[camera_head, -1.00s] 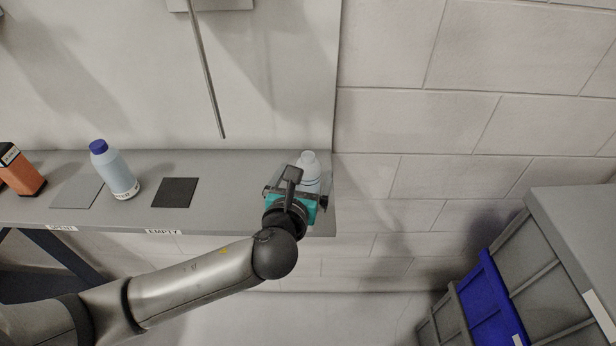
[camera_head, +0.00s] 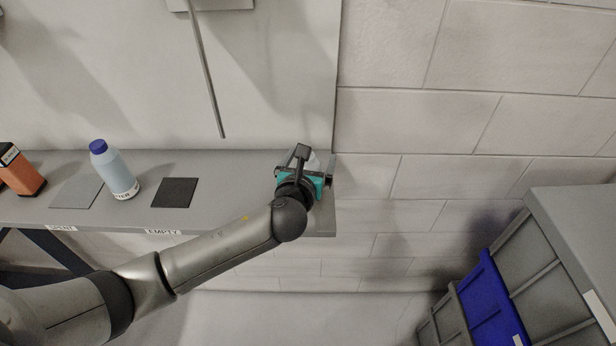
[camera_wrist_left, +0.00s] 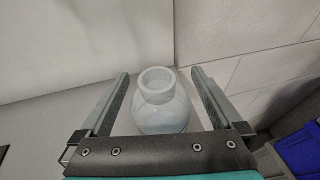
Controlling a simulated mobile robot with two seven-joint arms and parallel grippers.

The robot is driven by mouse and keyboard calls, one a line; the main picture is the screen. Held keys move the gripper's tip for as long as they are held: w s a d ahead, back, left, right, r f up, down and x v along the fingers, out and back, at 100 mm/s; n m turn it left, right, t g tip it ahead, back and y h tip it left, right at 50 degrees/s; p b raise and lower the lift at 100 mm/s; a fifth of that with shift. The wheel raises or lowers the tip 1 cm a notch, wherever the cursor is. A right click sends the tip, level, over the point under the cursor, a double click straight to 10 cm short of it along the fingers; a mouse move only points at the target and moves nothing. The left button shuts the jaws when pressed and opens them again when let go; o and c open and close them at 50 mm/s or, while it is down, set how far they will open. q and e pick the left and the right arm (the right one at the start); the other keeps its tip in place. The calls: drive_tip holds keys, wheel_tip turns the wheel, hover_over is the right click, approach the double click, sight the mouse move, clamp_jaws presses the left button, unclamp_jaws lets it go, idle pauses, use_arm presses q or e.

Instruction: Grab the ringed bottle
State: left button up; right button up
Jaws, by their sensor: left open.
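The ringed bottle is a pale, see-through bottle with an open round neck. In the head view only a sliver of the bottle (camera_head: 314,161) shows behind my left gripper (camera_head: 306,167), at the right end of the shelf. In the left wrist view the bottle (camera_wrist_left: 162,108) stands upright between the two fingers of my left gripper (camera_wrist_left: 160,76). The gripper is open, with a gap visible on each side of the bottle. The bottle's lower part is hidden by the gripper's body. My right gripper is not in view.
A light-blue bottle with a dark-blue cap (camera_head: 115,170) stands on the grey shelf (camera_head: 230,205). A black square (camera_head: 175,192), a grey square (camera_head: 77,191) and an orange container (camera_head: 22,172) are also there.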

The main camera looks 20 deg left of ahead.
use_arm(q)
drive_tip(key=c, duration=1.5)
